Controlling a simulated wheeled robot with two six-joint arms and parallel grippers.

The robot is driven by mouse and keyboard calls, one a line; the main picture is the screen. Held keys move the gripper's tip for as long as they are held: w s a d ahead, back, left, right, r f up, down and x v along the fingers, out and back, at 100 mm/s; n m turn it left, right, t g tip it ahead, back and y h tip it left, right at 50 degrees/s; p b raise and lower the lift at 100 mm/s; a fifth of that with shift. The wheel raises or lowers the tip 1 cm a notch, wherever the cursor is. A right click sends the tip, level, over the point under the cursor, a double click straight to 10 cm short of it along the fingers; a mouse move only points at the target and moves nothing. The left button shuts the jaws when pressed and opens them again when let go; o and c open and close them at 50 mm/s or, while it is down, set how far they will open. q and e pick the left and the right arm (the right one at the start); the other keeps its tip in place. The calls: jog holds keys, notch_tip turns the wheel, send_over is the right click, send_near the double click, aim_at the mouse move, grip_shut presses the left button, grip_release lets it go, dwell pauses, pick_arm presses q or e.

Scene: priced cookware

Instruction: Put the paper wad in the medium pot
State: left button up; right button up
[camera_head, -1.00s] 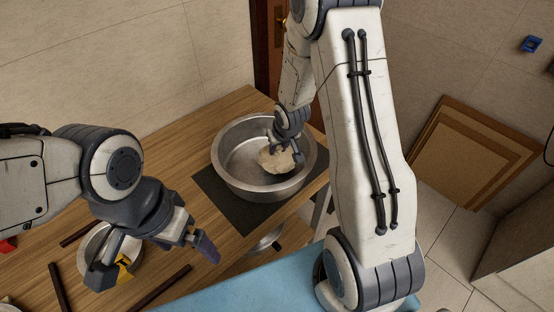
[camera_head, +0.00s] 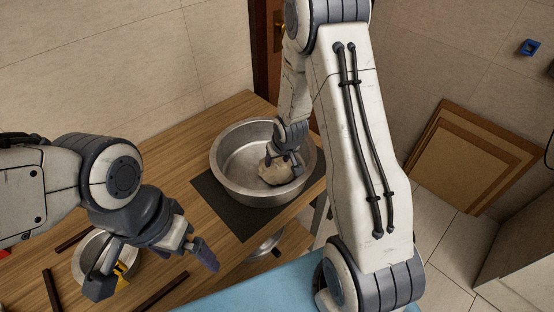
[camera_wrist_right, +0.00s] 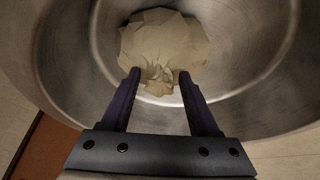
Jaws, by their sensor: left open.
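The beige crumpled paper wad (camera_head: 272,174) is inside the wide metal pot (camera_head: 231,181), near its right side. My right gripper (camera_head: 284,160) reaches down into the pot with its fingertips at the wad. In the right wrist view the two fingers (camera_wrist_right: 159,78) lie on either side of the wad's crumpled near part, and the wad (camera_wrist_right: 165,42) spreads out beyond them. The pot's inner wall (camera_wrist_right: 245,40) surrounds it. My left gripper (camera_head: 160,276) is open and empty, over the left part of the counter.
The pot stands on a dark mat (camera_head: 241,226) on the wooden counter (camera_head: 150,170). A smaller metal pan (camera_head: 90,250) is under my left gripper, with dark bars (camera_head: 163,290) nearby. Another metal vessel (camera_head: 266,246) shows below the counter edge. The counter's back-left is clear.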

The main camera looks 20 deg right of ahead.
jog(key=shift+r, duration=0.25)
jog(key=s+a+r+n+p, duration=0.1)
jog(key=s+a+r+p, duration=0.2)
jog(key=r, duration=0.4)
jog(key=s+a+r+n+p, duration=0.1)
jog(key=s+a+r+p, duration=0.2)
jog(key=r, duration=0.5)
jog(key=s+a+r+n+g, duration=0.2)
jog(key=s+a, duration=0.4)
jog(key=s, duration=0.5)
jog(key=s+a+r+n+g+y, duration=0.1)
jog(key=s+a+r+n, duration=0.3)
jog(key=s, duration=0.7)
notch_tip(320, 180, up, 3)
jog(key=a+g+b, duration=0.1)
jog(key=a, duration=0.1)
jog(key=shift+s+a+r+g, duration=0.15)
jog(key=shift+s+a+g, duration=0.05)
jog(key=shift+a+g, duration=0.1)
